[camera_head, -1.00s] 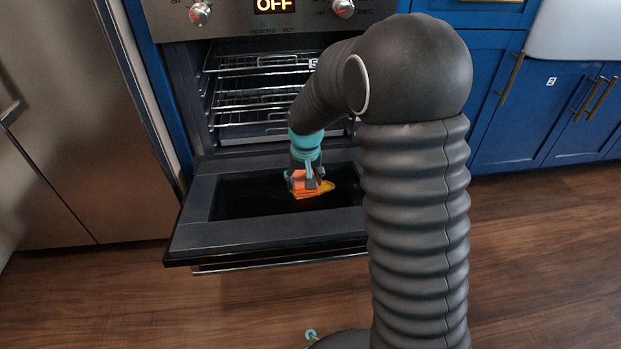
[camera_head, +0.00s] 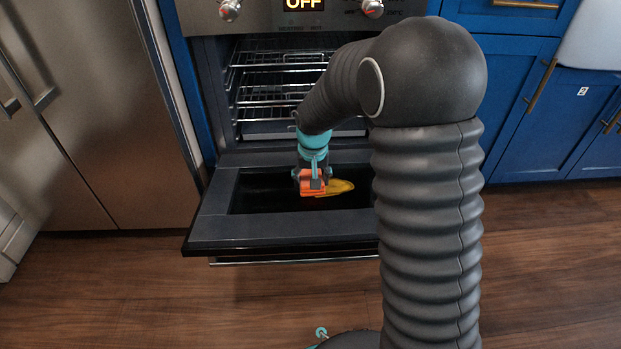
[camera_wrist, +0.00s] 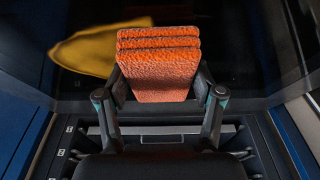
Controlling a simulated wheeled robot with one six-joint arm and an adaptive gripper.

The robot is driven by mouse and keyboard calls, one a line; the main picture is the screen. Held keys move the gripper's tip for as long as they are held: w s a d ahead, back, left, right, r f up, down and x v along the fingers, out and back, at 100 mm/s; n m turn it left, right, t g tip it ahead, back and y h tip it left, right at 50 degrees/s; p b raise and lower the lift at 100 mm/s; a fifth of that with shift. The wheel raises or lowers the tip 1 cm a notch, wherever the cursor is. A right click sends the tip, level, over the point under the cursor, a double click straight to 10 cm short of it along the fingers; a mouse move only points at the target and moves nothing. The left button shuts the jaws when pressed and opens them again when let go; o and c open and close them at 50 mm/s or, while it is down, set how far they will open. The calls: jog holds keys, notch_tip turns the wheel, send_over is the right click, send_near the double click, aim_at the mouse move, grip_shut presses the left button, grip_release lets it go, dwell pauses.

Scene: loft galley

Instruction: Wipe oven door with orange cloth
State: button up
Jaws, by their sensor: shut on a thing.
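The oven door (camera_head: 215,218) is folded down, lying open and level, with a dark glass panel (camera_head: 260,200) in its middle. My gripper (camera_head: 312,184) points down over the glass and is shut on the orange cloth (camera_head: 311,192). In the wrist view the orange cloth (camera_wrist: 158,72) is a folded, rough-textured pad between the fingers. A yellow-brown smear (camera_head: 342,187) lies on the glass just right of the cloth. It also shows in the wrist view (camera_wrist: 88,52), to the left of and partly behind the cloth. I cannot tell whether the cloth touches the glass.
The open oven cavity with wire racks (camera_head: 280,95) is behind the door. A steel fridge (camera_head: 110,130) stands at the left. Blue cabinets (camera_head: 530,125) are at the right. The wooden floor (camera_head: 130,290) in front is clear. My arm hides the door's right end.

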aim_at(324, 183)
jog(key=shift+d, duration=3.55)
jog(key=shift+s+d+f, duration=0.1)
jog(key=shift+d+f, duration=0.05)
jog(key=shift+d, duration=2.05)
jog(key=shift+s+a+r, duration=0.1)
jog(key=shift+s+r, duration=0.1)
jog(key=shift+s, duration=0.35)
jog(key=shift+s+r, duration=0.15)
jog(key=shift+s, duration=0.35)
jog(key=shift+a+p, duration=0.3)
jog(key=shift+a, duration=3.7)
jog(key=shift+a, duration=0.1)
jog(key=shift+w+a, duration=0.1)
jog(key=shift+a, duration=1.75)
jog(key=shift+f, duration=0.1)
jog(key=shift+d, duration=2.05)
jog(key=shift+d+f, duration=0.1)
jog(key=shift+d, duration=1.95)
